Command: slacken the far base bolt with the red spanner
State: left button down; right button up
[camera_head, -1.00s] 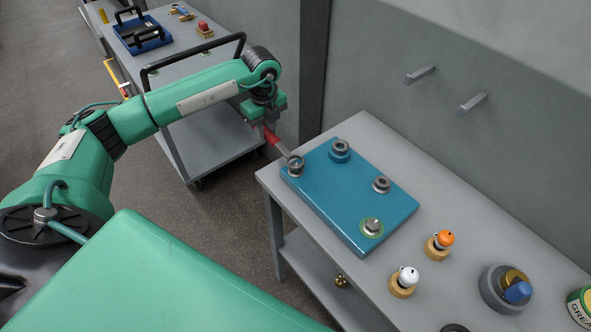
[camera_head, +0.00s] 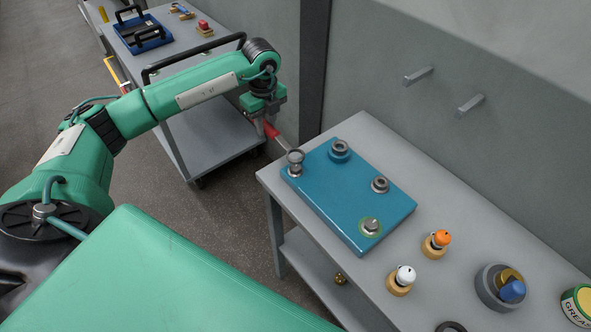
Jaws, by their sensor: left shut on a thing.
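The blue base plate (camera_head: 335,205) lies on the grey bench with a bolt near each corner. My left gripper (camera_head: 264,122) is shut on the red spanner (camera_head: 274,133), just off the bench's left end. The spanner slants down to the right, and its grey ring end (camera_head: 295,156) is over the bolt at the plate's left corner (camera_head: 296,170). I cannot tell whether the ring is around that bolt's head or just above it. Other bolts sit at the back corner (camera_head: 340,147), the right corner (camera_head: 380,184) and, with a green ring, the near corner (camera_head: 371,225). My right gripper is out of view.
On the bench (camera_head: 445,275), right of the plate, stand an orange-topped piece (camera_head: 440,238), a white-topped piece (camera_head: 404,275), a grey round dish (camera_head: 490,289) and a grease tin (camera_head: 577,305). A trolley (camera_head: 215,155) stands behind my left arm. Two wall pegs (camera_head: 418,75) stick out above the bench.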

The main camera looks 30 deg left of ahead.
pick_arm(q)
jog(key=shift+r+p, duration=1.1)
jog(key=shift+r, duration=0.9)
